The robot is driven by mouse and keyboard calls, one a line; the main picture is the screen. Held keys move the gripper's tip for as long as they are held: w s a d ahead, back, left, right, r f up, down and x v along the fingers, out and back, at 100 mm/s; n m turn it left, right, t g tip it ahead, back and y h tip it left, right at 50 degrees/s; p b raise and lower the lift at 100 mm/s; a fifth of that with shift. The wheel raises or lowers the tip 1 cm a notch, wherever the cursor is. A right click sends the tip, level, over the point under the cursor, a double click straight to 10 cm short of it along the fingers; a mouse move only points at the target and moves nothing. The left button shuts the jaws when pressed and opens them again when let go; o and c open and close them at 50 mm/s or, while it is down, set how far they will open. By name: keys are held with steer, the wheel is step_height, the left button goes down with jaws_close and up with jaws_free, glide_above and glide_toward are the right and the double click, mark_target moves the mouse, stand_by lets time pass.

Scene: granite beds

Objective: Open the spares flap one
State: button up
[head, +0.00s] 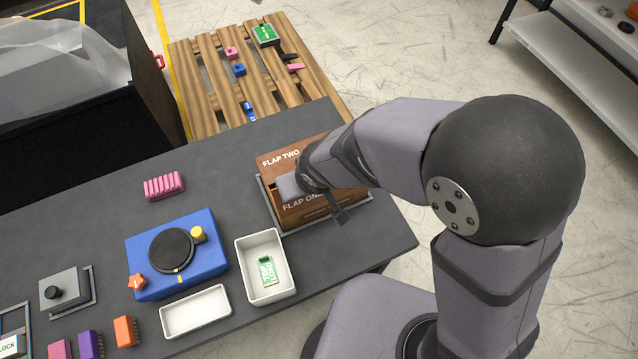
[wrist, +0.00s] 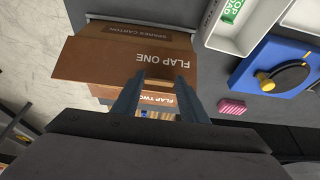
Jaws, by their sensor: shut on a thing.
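The brown spares carton (head: 332,207) sits at the right end of the dark table in the head view. Its flap one (head: 298,207) is on the near side and flap two (head: 279,161) on the far side, both lettered in white. In the wrist view flap one (wrist: 100,62) is a broad brown panel, and part of flap two (wrist: 155,98) shows between my fingers. My gripper (wrist: 160,76) is shut on flap one at its inner edge. My wrist hides the carton's middle in the head view, and I cannot tell flap one's exact angle.
A white tray (head: 244,254) with a green tag stands left of the carton. A blue box with a dial (head: 209,262) and a pink ribbed block (head: 164,186) lie further left. A wooden pallet (head: 195,75) with small parts is behind the table.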

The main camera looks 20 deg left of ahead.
steer(key=shift+s+d+f+b, duration=0.1)
steer(key=shift+s+d+b, duration=0.3)
steer(key=shift+b, duration=0.4)
steer(key=shift+s+d+f+b, duration=0.1)
steer(key=shift+s+d+b, duration=0.05)
steer(key=shift+b, duration=0.5)
steer(key=shift+s, duration=0.1)
steer(key=shift+s+d+f+t+y+b, duration=0.1)
steer(key=shift+s+d+t+y+b, duration=0.25)
steer(key=shift+b, duration=0.8)
steer(key=shift+d, duration=0.15)
steer(key=shift+s+b, duration=0.1)
steer(key=shift+b, duration=0.4)
steer(key=shift+s+d+f+t+y+b, duration=0.25)
steer(key=shift+s+d+b, duration=0.25)
steer(key=shift+b, duration=0.9)
steer(key=shift+s+d+f+b, duration=0.1)
steer(key=shift+b, duration=0.2)
